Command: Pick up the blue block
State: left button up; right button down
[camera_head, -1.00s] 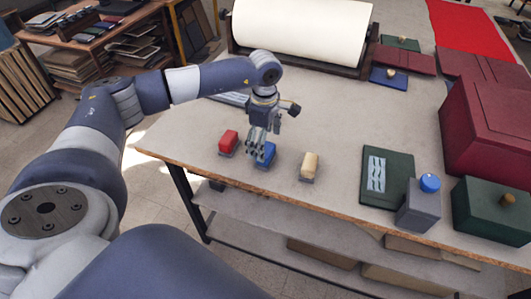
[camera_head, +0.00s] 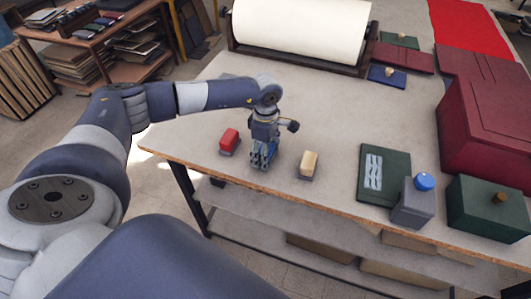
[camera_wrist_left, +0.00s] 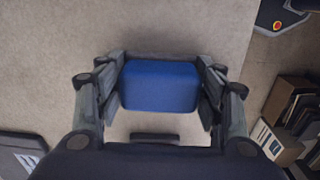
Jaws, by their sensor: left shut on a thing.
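The blue block (camera_wrist_left: 160,86) sits between the two fingers of my left gripper (camera_wrist_left: 161,100) in the left wrist view, with a finger against each side. In the head view my left gripper (camera_head: 264,153) points down at the table, between a red block (camera_head: 229,139) and a cream block (camera_head: 308,163). There the fingers hide most of the blue block, and only bits of blue show. I cannot tell whether the block is clear of the table. My right gripper is not in view.
The worktable (camera_head: 330,110) has bare room behind the blocks. To the right are a dark green board (camera_head: 384,177), a grey block with a blue knob (camera_head: 413,204), a green box (camera_head: 488,206) and a large dark red box (camera_head: 492,130). A white roll (camera_head: 300,30) stands at the back.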

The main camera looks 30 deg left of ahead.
pick_arm(q)
jog(key=shift+r+b, duration=0.5)
jog(key=shift+r, duration=0.05)
jog(key=shift+s+d+r+b, duration=0.1)
jog(key=shift+r+b, duration=0.3)
jog(key=shift+r, duration=0.15)
jog(key=shift+s+d+r+b, duration=0.1)
jog(key=shift+r+b, duration=0.25)
jog(key=shift+r, duration=0.2)
jog(key=s+d+r+b, duration=0.1)
jog(key=s+d+b, duration=0.3)
jog(key=s+d, duration=0.4)
jog(key=s, duration=0.3)
jog(key=shift+s+r+b, duration=0.25)
jog(key=shift+s+b, duration=0.05)
jog(key=shift+s, duration=0.1)
jog(key=shift+s+d+r, duration=0.1)
jog(key=shift+s+d, duration=0.3)
jog(key=shift+s, duration=0.05)
jog(key=o, duration=0.6)
jog(key=c, duration=0.4)
